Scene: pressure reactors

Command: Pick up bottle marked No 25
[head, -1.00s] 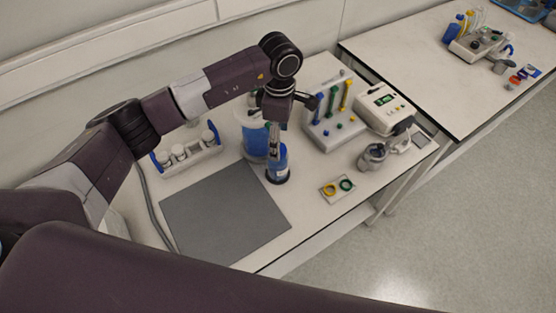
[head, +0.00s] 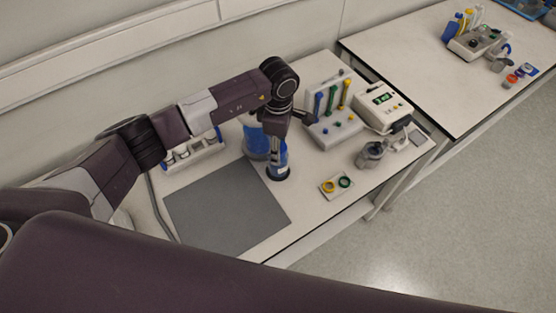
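A bottle with blue contents and a dark base (head: 279,173) stands upright on the near table, just beyond the corner of a grey mat (head: 225,212). Its number cannot be read at this size. My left gripper (head: 275,152) points down directly over the bottle and overlaps its upper part. Its fingers are too small and too much merged with the bottle to show whether they are open or shut on it. My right gripper is not in view.
A larger blue-and-white container (head: 253,140) stands close behind the bottle. A rack with coloured tubes (head: 333,122), a white device (head: 384,108), a grey metal vessel (head: 370,156) and a ring plate (head: 337,185) lie to the right. White jars (head: 196,149) stand left.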

